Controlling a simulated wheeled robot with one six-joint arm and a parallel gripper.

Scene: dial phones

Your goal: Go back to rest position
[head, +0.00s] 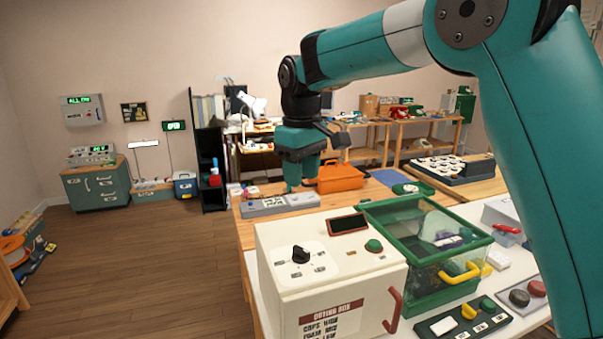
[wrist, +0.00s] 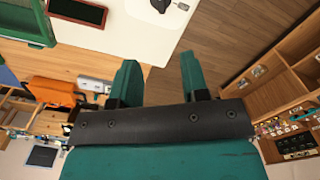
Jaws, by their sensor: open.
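My teal arm reaches in from the right of the head view. My gripper (head: 301,187) hangs at its end, fingers pointing down, over the wooden table behind the white curing box (head: 330,265). In the wrist view my gripper (wrist: 158,80) has its two teal fingers apart with nothing between them. The white box top with its black knob also shows in the wrist view (wrist: 125,32). An orange case (head: 340,178) is just right of the gripper in the head view and left of the fingers in the wrist view (wrist: 50,92).
A green clear-lidded box (head: 425,250) stands right of the curing box. A grey panel (head: 280,204) lies below the gripper on the table. A button strip (head: 462,320) is at the front. The wooden floor (head: 130,260) at left is clear.

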